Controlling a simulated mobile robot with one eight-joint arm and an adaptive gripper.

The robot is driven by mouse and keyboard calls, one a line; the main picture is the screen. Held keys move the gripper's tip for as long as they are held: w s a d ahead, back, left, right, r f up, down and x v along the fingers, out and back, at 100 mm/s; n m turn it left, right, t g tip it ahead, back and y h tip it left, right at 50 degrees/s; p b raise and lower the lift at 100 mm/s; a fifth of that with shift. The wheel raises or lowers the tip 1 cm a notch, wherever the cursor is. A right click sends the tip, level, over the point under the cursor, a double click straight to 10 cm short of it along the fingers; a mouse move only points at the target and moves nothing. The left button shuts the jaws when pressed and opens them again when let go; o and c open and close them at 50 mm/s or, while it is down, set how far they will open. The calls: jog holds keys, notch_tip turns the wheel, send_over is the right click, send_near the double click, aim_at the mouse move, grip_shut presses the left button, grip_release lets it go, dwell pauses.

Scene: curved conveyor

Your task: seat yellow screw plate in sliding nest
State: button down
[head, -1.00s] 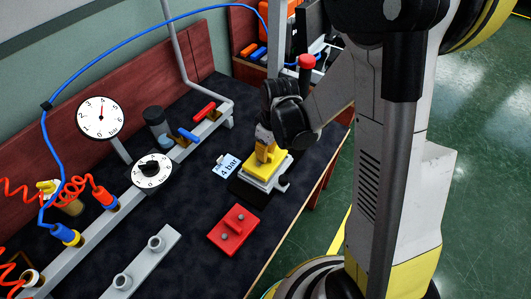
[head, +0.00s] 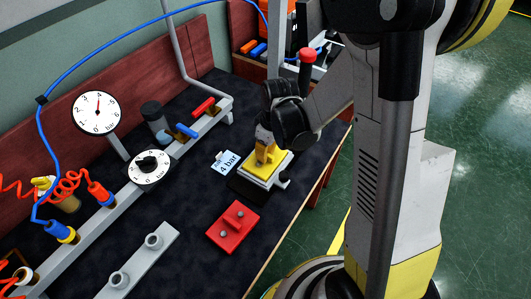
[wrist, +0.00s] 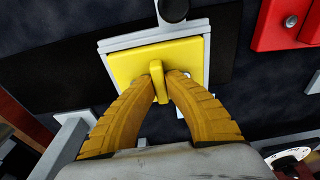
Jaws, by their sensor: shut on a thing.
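The yellow screw plate (head: 276,175) lies over the pale grey sliding nest (head: 262,184) on the bench. In the wrist view the plate (wrist: 125,66) has an upright rib (wrist: 157,78), and the nest's pale rim (wrist: 207,48) shows along its far and right sides. My gripper (head: 266,158) is above the plate; in the wrist view its two yellow-brown fingers (wrist: 162,82) are shut on the rib. The near edge of the plate is partly hidden by the fingers. I cannot tell whether the plate is fully down in the nest.
A red plate (head: 233,224) lies nearer on the bench. A "4 bar" card (head: 226,162) lies left of the nest. A grey bar with two rings (head: 140,262), a round dial (head: 149,167) and a gauge (head: 97,112) stand further left.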

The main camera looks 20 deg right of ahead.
aim_at(271, 156)
jog(key=c, duration=1.5)
grip_release()
jog(key=r, duration=0.4)
jog(key=s+r, duration=0.1)
jog(key=r, duration=0.3)
jog(key=d+r, duration=0.1)
jog(key=r, duration=0.2)
jog(key=shift+s+r, duration=0.25)
jog(key=shift+r, duration=0.15)
